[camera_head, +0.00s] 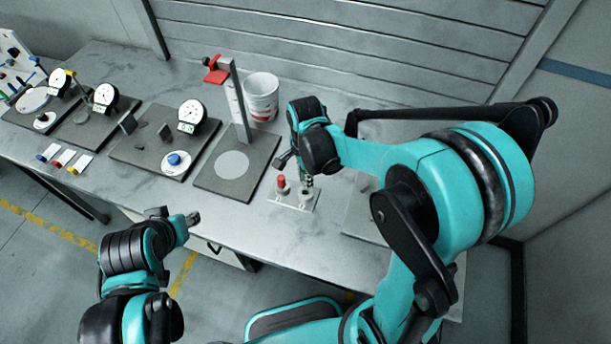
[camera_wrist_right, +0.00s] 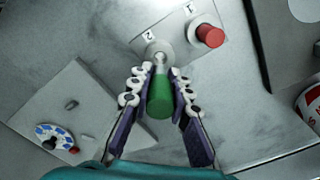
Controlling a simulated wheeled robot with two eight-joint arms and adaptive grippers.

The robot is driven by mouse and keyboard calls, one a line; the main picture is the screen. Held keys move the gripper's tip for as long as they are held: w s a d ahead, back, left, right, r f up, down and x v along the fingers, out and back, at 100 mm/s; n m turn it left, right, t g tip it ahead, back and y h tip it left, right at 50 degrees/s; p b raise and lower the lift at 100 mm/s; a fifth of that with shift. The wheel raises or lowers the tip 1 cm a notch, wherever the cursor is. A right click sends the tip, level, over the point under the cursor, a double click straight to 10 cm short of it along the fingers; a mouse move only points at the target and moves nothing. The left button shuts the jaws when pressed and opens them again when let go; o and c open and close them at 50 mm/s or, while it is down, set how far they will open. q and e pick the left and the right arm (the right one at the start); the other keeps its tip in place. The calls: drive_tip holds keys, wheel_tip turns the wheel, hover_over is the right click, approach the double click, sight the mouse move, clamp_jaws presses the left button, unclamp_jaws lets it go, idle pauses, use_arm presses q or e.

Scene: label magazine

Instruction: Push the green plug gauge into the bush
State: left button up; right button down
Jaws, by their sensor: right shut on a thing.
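The green plug gauge (camera_wrist_right: 160,97) is between the fingers of my right gripper (camera_wrist_right: 158,92), which is shut on it. Its pale metal end points at the bush marked 2 (camera_wrist_right: 152,48) on a light plate (camera_wrist_right: 178,33). In this view the end meets or overlaps the bush opening; I cannot tell how deep it sits. In the head view the right gripper (camera_head: 306,182) is over the plate (camera_head: 288,204), and the gauge is mostly hidden by the fingers. A red plug gauge (camera_head: 281,182) stands in the bush marked 1, also in the wrist view (camera_wrist_right: 210,35). My left gripper (camera_head: 192,218) is off the table's front edge.
Left of the plate, a grey base (camera_head: 240,183) carries an upright column with a red clamp (camera_head: 215,72). A white bucket (camera_head: 262,95) stands behind. Dial gauges on dark bases (camera_head: 192,117) fill the left. A pale board (camera_wrist_right: 75,110) lies beside the plate.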

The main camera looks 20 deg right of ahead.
drive_tip(key=shift+f+b, duration=1.2)
drive_tip(key=shift+f, duration=0.55)
drive_tip(key=shift+f+b, duration=0.85)
idle(0.4)
drive_tip(key=c, duration=1.3)
unclamp_jaws()
wheel_tip(320, 180, up, 12)
drive_tip(key=shift+r, duration=0.1)
